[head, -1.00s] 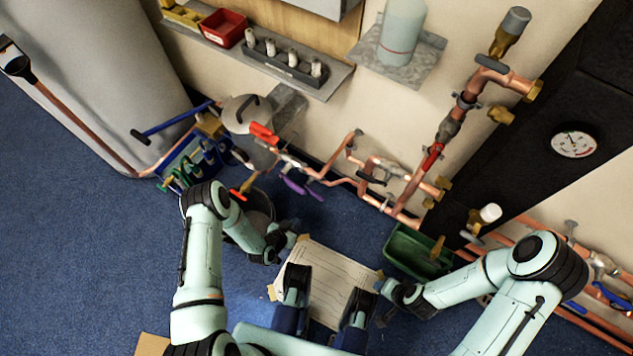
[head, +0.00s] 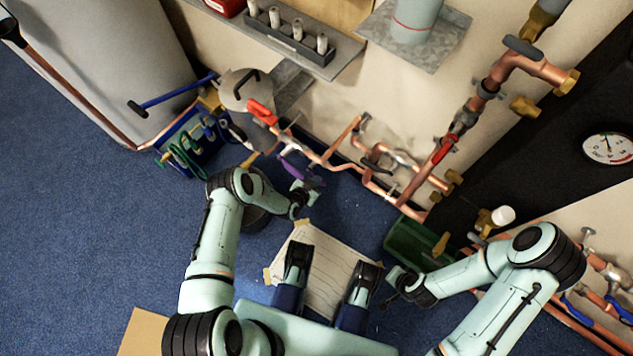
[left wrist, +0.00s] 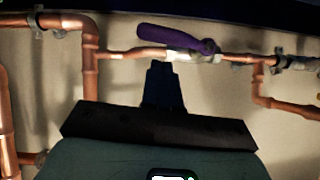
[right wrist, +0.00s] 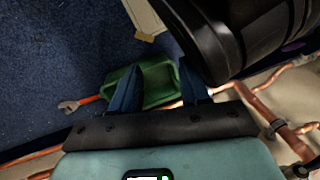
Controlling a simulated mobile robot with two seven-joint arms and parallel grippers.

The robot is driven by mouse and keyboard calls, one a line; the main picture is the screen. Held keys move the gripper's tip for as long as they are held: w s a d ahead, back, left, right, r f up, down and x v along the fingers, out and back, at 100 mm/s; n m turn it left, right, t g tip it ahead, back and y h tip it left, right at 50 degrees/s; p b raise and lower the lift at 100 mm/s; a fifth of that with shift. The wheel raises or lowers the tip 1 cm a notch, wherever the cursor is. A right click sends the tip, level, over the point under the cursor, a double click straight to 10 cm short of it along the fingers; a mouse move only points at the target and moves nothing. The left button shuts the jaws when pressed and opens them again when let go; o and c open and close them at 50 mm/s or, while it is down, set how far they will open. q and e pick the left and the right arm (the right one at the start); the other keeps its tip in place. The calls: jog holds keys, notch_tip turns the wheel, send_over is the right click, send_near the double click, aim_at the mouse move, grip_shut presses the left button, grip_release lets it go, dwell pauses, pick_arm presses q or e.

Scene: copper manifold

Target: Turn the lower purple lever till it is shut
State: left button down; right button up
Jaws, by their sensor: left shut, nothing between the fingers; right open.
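In the head view a purple lever (head: 290,170) sits on the low copper pipework at the foot of the wall, partly behind my left gripper (head: 305,192). In the left wrist view the purple lever (left wrist: 178,38) lies nearly along a horizontal copper pipe, its handle angled slightly up to the left. My left gripper (left wrist: 163,82) is shut and empty, its fingertips just below the lever in that view; whether they touch it I cannot tell. My right gripper (right wrist: 158,85) is open and empty, above a green tray (right wrist: 160,92).
A red lever (head: 262,112) and another red lever (head: 445,149) sit on nearby pipes. A blue crate (head: 190,140) stands at the left. The green tray also shows in the head view (head: 412,240). A paper sheet (head: 335,275) lies on the blue floor.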

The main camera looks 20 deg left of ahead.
pick_arm(q)
jog(key=shift+w+f+b, duration=0.15)
jog(key=shift+f+b, duration=0.05)
jog(key=shift+f, duration=0.35)
jog(key=shift+w+f+b, duration=0.15)
jog(key=shift+f, duration=0.35)
pick_arm(e)
jog(key=shift+s+d+f+g, duration=0.15)
jog(key=shift+s+f+g, duration=0.35)
jog(key=shift+s+f, duration=0.55)
jog(key=shift+s+r, duration=0.1)
jog(key=shift+r, duration=0.05)
